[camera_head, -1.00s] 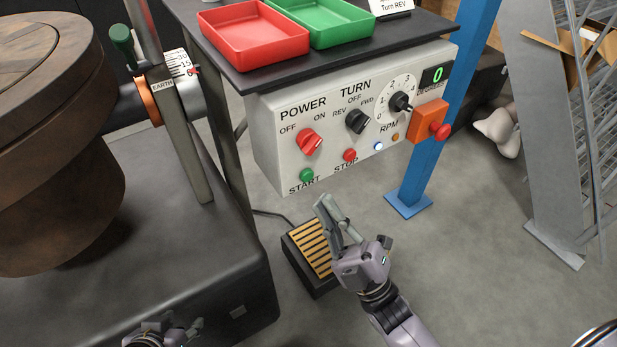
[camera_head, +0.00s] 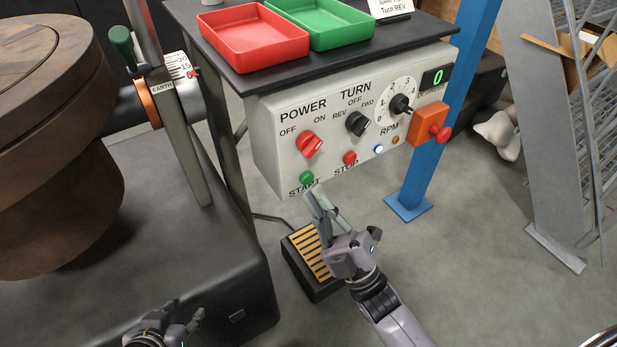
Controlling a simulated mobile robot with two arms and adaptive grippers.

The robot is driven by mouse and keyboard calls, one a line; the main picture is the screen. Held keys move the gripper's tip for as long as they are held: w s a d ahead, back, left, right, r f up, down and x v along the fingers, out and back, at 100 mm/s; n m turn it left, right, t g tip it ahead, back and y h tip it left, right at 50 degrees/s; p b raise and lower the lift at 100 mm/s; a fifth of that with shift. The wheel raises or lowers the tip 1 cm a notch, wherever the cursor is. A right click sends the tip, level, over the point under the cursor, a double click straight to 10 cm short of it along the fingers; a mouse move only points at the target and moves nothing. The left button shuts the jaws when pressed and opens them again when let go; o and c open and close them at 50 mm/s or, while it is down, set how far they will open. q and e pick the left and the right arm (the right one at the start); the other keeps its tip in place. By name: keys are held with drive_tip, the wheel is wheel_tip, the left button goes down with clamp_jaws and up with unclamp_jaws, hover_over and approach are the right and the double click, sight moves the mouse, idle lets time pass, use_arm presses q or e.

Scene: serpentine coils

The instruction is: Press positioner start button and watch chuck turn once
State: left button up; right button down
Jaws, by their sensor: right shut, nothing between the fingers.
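The green START button (camera_head: 307,178) is at the lower left of the grey control panel (camera_head: 270,150). The red STOP button (camera_head: 349,158) is to its right. My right gripper (camera_head: 314,198) is shut and empty, its fingertips just below and slightly right of the START button in the picture; I cannot tell whether they touch the panel. The brown round chuck (camera_head: 60,150) stands at the left, cut off by the picture's edge. My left gripper (camera_head: 188,322) is at the bottom left, partly out of the picture; its fingers are too small to judge.
A red POWER knob (camera_head: 309,143), a black TURN knob (camera_head: 358,123), an RPM dial (camera_head: 400,103) and a red emergency button (camera_head: 439,133) sit on the panel. The display (camera_head: 437,76) reads 0. A foot pedal (camera_head: 308,255) lies on the floor below.

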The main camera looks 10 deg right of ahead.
idle(0.8)
drive_tip(key=shift+w+a, duration=0.15)
drive_tip(key=shift+w, duration=0.25)
